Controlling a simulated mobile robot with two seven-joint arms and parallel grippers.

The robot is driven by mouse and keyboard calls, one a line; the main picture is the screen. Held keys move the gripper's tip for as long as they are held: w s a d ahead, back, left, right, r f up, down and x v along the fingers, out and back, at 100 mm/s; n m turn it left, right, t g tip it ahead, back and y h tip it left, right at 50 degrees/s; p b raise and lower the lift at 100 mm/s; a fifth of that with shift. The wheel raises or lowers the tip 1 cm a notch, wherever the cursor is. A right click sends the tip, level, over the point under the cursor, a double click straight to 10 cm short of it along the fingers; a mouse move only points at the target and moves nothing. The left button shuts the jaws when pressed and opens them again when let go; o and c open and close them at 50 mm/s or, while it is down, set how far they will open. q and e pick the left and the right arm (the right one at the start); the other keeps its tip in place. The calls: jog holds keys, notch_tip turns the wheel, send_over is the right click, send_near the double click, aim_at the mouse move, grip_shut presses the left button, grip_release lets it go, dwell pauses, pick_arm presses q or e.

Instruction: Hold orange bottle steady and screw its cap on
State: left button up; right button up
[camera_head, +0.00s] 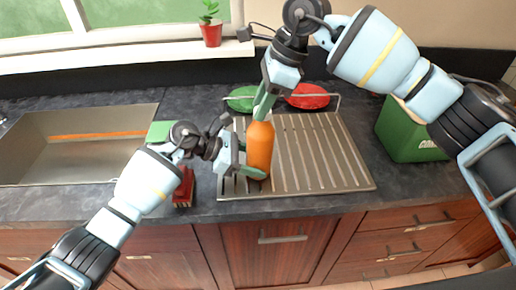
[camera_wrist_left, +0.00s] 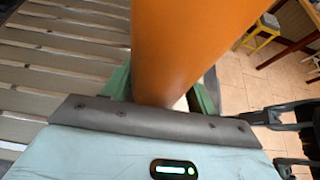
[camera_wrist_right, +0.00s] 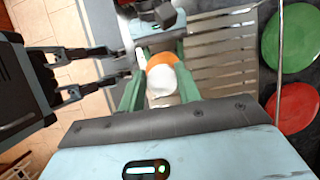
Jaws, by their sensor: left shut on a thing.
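The orange bottle (camera_head: 259,147) stands upright on the ribbed drainboard (camera_head: 330,158). My left gripper (camera_head: 248,171) is shut around its lower part, and the left wrist view shows the orange body (camera_wrist_left: 185,45) between the green fingers. My right gripper (camera_head: 264,101) points down from above, at the bottle's top. In the right wrist view, the white cap (camera_wrist_right: 162,82) is between the right fingers, with the orange bottle (camera_wrist_right: 161,60) just beyond it. I cannot tell whether the fingers press on the cap or how the cap sits on the neck.
A green plate (camera_head: 241,98) and a red plate (camera_head: 308,97) stand at the back behind a rail. A sink (camera_head: 40,150) is on the left and a green box (camera_head: 405,135) on the right. A red-and-green item (camera_head: 184,187) lies near the left gripper.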

jog(key=shift+s, duration=0.15)
jog(key=shift+c, duration=0.9)
jog(key=shift+c, duration=0.2)
jog(key=m+t, duration=0.1)
jog(key=m, duration=0.3)
jog(key=shift+t, duration=0.4)
jog(key=shift+m, duration=0.3)
jog(key=m+t+h, duration=0.1)
jog(key=m, duration=0.3)
jog(key=shift+t, duration=0.3)
jog(key=shift+m, duration=0.3)
